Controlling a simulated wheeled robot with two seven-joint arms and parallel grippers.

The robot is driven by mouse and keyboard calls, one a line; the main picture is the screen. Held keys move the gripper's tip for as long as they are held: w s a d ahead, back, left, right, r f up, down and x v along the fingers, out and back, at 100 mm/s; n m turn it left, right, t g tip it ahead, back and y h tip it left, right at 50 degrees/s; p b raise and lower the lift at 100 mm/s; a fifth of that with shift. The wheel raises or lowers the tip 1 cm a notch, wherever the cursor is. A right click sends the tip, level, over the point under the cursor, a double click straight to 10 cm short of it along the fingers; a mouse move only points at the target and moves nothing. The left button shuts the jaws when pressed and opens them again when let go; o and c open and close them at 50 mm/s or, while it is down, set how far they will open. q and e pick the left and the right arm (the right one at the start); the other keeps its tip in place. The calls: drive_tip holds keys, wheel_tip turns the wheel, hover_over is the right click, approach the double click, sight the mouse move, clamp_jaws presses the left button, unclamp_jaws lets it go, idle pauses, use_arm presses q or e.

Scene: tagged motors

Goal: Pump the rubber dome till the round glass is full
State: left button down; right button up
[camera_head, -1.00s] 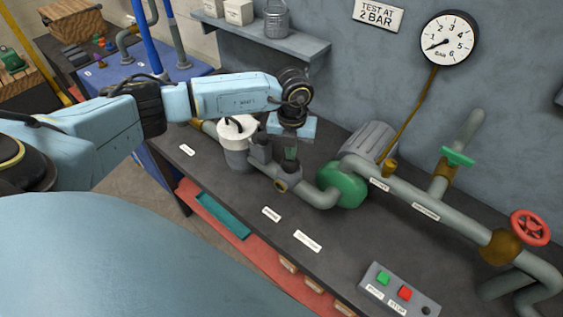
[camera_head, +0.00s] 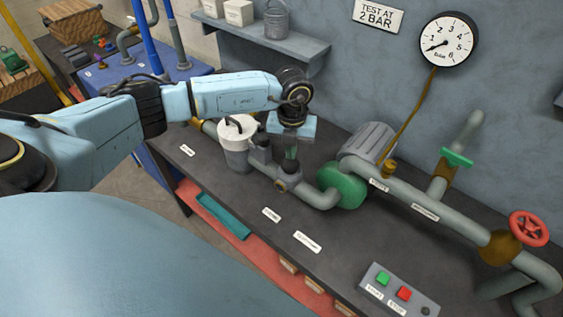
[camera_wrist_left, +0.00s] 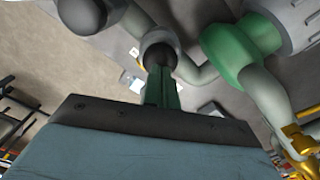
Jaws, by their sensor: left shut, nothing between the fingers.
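My left gripper (camera_head: 290,153) comes in from the left and points down over the pump on the bench. Its fingers are together, with nothing between them. The dark rubber dome (camera_head: 291,168) is right below the fingertips; it also shows in the left wrist view (camera_wrist_left: 160,53). The tips look to be on or very close to the dome, but I cannot tell whether they press it. A small round glass (camera_head: 281,185) appears on the pipe fitting just below the dome; its fill level is too small to read. My right gripper is not in view.
A grey lidded pot (camera_head: 237,152) stands left of the dome. A green pump casing (camera_head: 343,187) and a grey motor (camera_head: 370,142) are to the right. A red handwheel (camera_head: 529,228) and a button box (camera_head: 396,290) are farther right. The front bench top is mostly clear.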

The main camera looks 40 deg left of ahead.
use_arm(q)
drive_tip(key=shift+f+b, duration=0.8)
drive_tip(key=shift+f, duration=0.45)
drive_tip(key=shift+r+p, duration=1.2)
drive_tip(key=shift+r, duration=0.35)
drive_tip(key=shift+f, duration=0.15)
drive_tip(key=shift+f+b, duration=1.1)
drive_tip(key=shift+f, duration=0.25)
wheel_tip(320, 180, up, 3)
drive_tip(key=shift+r+p, duration=0.1)
drive_tip(key=shift+p, duration=1.15)
